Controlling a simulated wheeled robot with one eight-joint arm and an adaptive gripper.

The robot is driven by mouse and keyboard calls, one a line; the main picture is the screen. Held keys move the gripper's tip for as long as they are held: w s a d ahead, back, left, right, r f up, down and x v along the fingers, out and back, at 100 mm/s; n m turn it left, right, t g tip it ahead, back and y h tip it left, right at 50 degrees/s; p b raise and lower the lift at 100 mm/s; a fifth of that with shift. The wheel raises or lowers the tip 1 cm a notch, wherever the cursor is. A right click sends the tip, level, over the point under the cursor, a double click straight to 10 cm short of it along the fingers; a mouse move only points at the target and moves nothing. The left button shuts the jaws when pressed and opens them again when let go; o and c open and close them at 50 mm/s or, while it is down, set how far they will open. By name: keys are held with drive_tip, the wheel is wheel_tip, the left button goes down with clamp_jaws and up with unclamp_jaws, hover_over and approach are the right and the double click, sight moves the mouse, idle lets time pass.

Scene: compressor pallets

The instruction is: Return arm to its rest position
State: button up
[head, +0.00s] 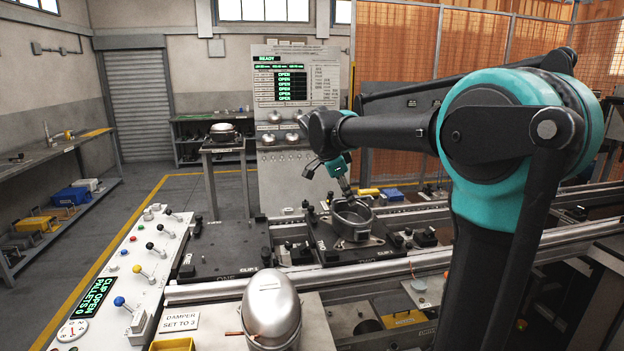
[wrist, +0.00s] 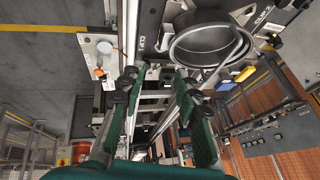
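My arm reaches across from the right in the head view, its wrist bent down over the pallet marked TWO (head: 385,251). My gripper (head: 347,194) appears small there, near an open, round grey metal housing (head: 352,222) on that pallet. In the wrist view my gripper (wrist: 158,85) shows two green fingers with dark pads, spread apart with nothing held between them. The housing (wrist: 208,42) lies beyond the right finger in that view, with a ring-shaped rim. Whether a finger touches the housing cannot be told from these frames.
A control panel (head: 130,268) with coloured levers stands at left, beside the pallet marked ONE (head: 222,250). A silver domed shell (head: 271,309) stands in front. A status board (head: 296,90) rises behind the pallets. Conveyor rails (head: 440,258) run beneath my arm. Floor at left is clear.

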drive_tip(key=s+d+f+n+y, duration=0.1)
drive_tip(key=s+d+f+n, duration=0.1)
drive_tip(key=s+f+n, duration=0.3)
drive_tip(key=s+d+f+n+y, duration=0.2)
drive_tip(key=s+f+n, duration=0.3)
drive_tip(key=s+f, duration=0.7)
drive_tip(key=s+d+f+n+y, duration=0.1)
drive_tip(key=s+d+f+n, duration=0.3)
drive_tip(key=s+f+n, duration=0.2)
wheel_tip(320, 180, down, 4)
drive_tip(key=s, duration=0.2)
drive_tip(key=shift+s+d+r+t+y, duration=0.15)
drive_tip(key=shift+s+d+t+y, duration=0.15)
drive_tip(key=shift+s, duration=0.1)
drive_tip(key=shift+o, duration=0.5)
